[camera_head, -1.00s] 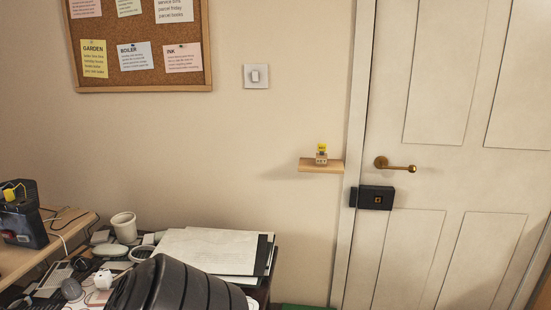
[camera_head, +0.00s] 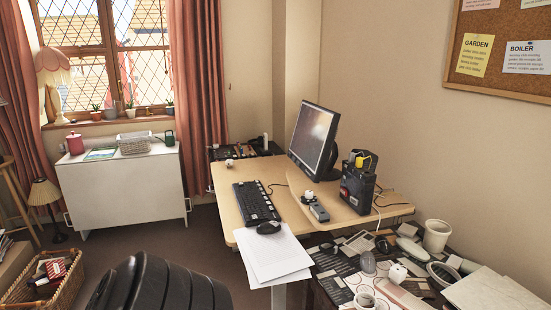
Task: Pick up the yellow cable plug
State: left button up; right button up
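A small yellow piece (camera_head: 364,161) sits at the top of a black box-shaped device (camera_head: 357,187) on the right part of the wooden desk. It is too small to tell for sure whether it is the yellow cable plug. Dark cables run over the desk beside the device. Neither of my grippers shows in this view.
The desk (camera_head: 252,180) also holds a monitor (camera_head: 314,138), a keyboard (camera_head: 255,203), a mouse (camera_head: 268,227), a grey block (camera_head: 318,211) and white papers (camera_head: 272,256). A cluttered lower surface with a white cup (camera_head: 437,235) adjoins at right. A wicker basket (camera_head: 45,283) stands bottom left.

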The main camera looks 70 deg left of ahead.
aim_at(359, 160)
jog(key=u, duration=2.45)
jog(key=i, duration=1)
